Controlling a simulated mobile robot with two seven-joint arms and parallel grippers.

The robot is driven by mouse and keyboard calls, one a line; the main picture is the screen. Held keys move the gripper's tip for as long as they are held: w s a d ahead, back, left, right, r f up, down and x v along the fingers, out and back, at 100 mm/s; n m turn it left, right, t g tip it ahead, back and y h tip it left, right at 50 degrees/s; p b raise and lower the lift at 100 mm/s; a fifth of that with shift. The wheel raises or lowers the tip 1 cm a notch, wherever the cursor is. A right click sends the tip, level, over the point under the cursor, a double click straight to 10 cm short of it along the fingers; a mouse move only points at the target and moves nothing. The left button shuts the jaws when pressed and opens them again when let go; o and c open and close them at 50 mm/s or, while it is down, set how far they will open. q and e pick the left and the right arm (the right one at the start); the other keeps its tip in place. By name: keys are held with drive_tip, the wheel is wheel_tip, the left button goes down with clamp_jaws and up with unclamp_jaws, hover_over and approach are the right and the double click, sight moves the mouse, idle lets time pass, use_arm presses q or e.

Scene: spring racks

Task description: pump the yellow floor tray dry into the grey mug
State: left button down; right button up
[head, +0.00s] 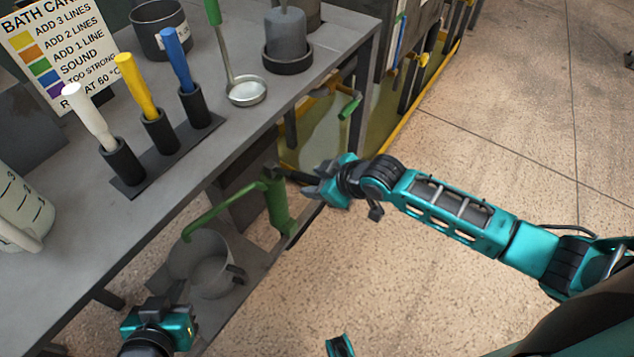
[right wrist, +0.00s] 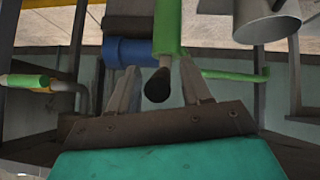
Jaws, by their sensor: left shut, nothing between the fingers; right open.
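The yellow floor tray shows its yellow rim (head: 425,97) on the floor at the upper right, with murky yellow-green inside. A green hand pump (head: 278,208) stands below the table's edge, its thin spout reaching left to the grey mug (head: 210,262). The mug also shows at the top right of the right wrist view (right wrist: 266,22). My right gripper (head: 314,184) is open beside the pump's top. In the right wrist view, the pump's dark knob (right wrist: 158,86) is between the open fingers (right wrist: 158,75). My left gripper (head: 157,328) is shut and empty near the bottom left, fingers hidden.
The grey table (head: 75,235) holds colored-handled tools in a rack (head: 165,150), a ladle (head: 246,92), dark pots and a marked jug (head: 20,215). Its legs and a low shelf surround the pump.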

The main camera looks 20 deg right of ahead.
drive_tip(key=shift+w, duration=0.1)
drive_tip(key=shift+c, duration=0.3)
clamp_jaws()
drive_tip(key=shift+f, duration=0.1)
